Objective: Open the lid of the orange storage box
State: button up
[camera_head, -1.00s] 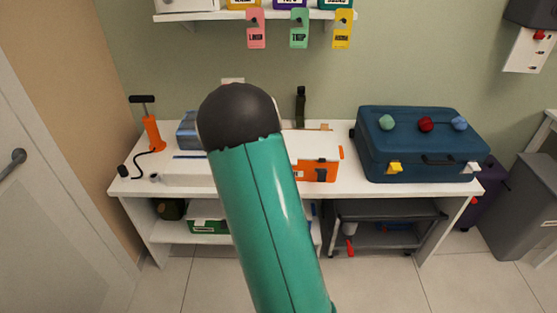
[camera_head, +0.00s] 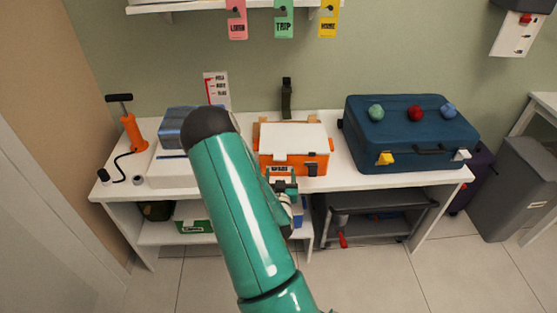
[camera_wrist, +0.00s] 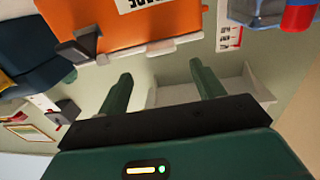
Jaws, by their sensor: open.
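The orange storage box (camera_head: 320,161) stands on the white bench with its white lid (camera_head: 290,138) down. A dark latch (camera_head: 312,170) is on its front. In the wrist view, which looks upside down, the box's orange front (camera_wrist: 100,20) fills the top left, with a dark latch (camera_wrist: 84,43) and the white lid rim (camera_wrist: 150,48). My gripper (camera_head: 285,187) is at the front of the box in the head view, partly hidden by my arm. In the wrist view my gripper (camera_wrist: 160,82) is open and empty, its two green fingers apart near the lid rim. Contact cannot be told.
A blue suitcase (camera_head: 410,160) with colored knobs stands right of the box. A blue bin (camera_head: 178,137), a white case (camera_head: 170,172) and an orange pump (camera_head: 131,130) are on the left. The white bench (camera_head: 345,183) has a narrow free front strip. Hanging tags (camera_head: 284,18) are above.

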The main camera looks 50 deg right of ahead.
aim_at(280, 160)
jog(key=x, duration=0.7)
jog(key=shift+w+d, duration=0.2)
jog(key=shift+w, duration=0.1)
jog(key=c, duration=1.4)
jog(key=shift+r, duration=0.15)
